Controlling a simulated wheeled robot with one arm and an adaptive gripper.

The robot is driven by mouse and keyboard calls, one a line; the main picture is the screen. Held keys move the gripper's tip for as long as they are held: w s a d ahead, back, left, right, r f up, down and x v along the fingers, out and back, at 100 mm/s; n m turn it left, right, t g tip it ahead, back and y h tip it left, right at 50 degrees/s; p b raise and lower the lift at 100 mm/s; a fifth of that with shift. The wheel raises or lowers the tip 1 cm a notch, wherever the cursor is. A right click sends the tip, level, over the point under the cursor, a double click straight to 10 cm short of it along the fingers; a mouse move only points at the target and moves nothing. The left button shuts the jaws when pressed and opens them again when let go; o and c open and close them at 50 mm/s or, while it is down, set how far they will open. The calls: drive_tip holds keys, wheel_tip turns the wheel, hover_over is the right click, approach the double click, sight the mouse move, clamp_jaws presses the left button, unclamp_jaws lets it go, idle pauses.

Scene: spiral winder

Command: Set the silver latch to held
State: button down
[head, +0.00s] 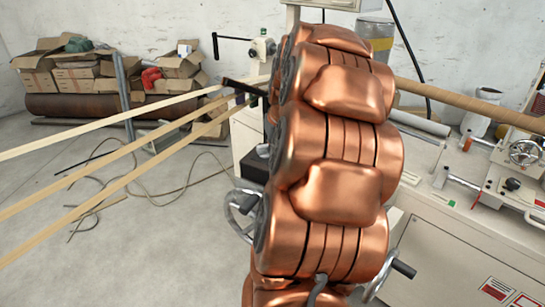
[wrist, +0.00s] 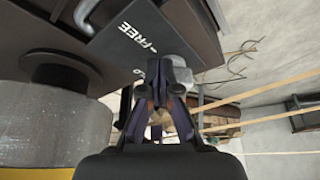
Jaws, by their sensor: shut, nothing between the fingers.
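In the wrist view, my gripper (wrist: 167,72) is shut and empty, with its fingertips at the lower edge of a dark plate (wrist: 125,35) lettered "FREE". A silver-grey piece (wrist: 190,58), perhaps the latch, shows right behind and beside the fingertips. The fingers hide part of it, so I cannot tell whether they touch it or which way it is set. Another silver piece (wrist: 86,14) shows at the plate's upper left. Part of a second marking is hidden by the fingers. In the head view, my copper-coloured arm hides my gripper and the latch.
A grey cylinder with a yellow band (wrist: 50,125) stands close at left in the wrist view. Pale strips (head: 130,165) run across the left of the head view. A crank (head: 235,38), handwheel (head: 524,152) and bench (head: 440,235) surround my arm. Floor at left is mostly open.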

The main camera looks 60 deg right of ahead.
drive_tip(key=n+b, duration=0.1)
drive_tip(key=d+n+y+b, duration=0.1)
drive_tip(key=n, duration=0.1)
drive_tip(key=shift+w+f+n+b, duration=0.1)
drive_tip(key=shift+f+n+b, duration=0.1)
drive_tip(key=shift+n+b, duration=0.15)
drive_tip(key=shift+d+r+n+t+y+b, duration=0.1)
drive_tip(key=shift+d+n+t+y+b, duration=0.2)
drive_tip(key=shift+n+y+b, duration=0.3)
drive_tip(key=shift+r+n, duration=0.15)
drive_tip(key=shift+n, duration=0.2)
